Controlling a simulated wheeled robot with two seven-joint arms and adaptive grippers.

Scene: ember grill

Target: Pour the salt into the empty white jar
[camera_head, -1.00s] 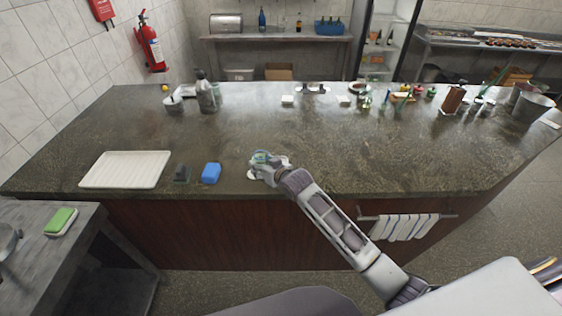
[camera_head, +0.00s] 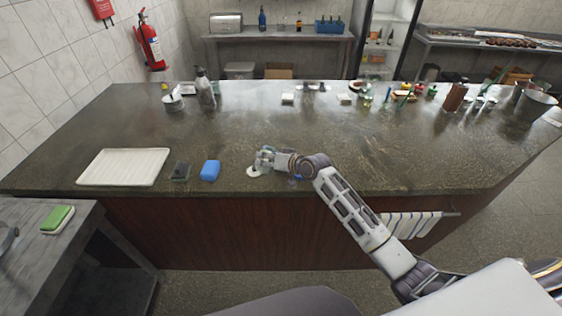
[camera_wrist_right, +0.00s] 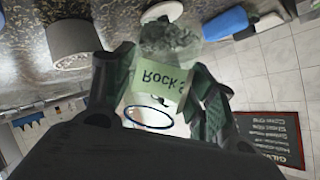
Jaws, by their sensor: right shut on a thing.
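My right gripper (camera_head: 264,158) is over the counter near its front edge. In the right wrist view its fingers (camera_wrist_right: 163,95) are shut around a clear jar (camera_wrist_right: 168,42) with grey grainy contents and a green label beginning "Rock S". That view is turned upside down, so the jar's exact tilt is hard to tell. A white round container (camera_wrist_right: 75,40) stands on the counter beside the held jar, apart from it. In the head view a small white round thing (camera_head: 254,171) shows just left of and below the gripper. My left gripper is out of view.
A blue block (camera_head: 210,170), a dark block (camera_head: 180,171) and a white ribbed tray (camera_head: 123,167) lie to the left along the counter (camera_head: 200,135). Bottles, pots and small items line the far edge. The middle of the counter is clear.

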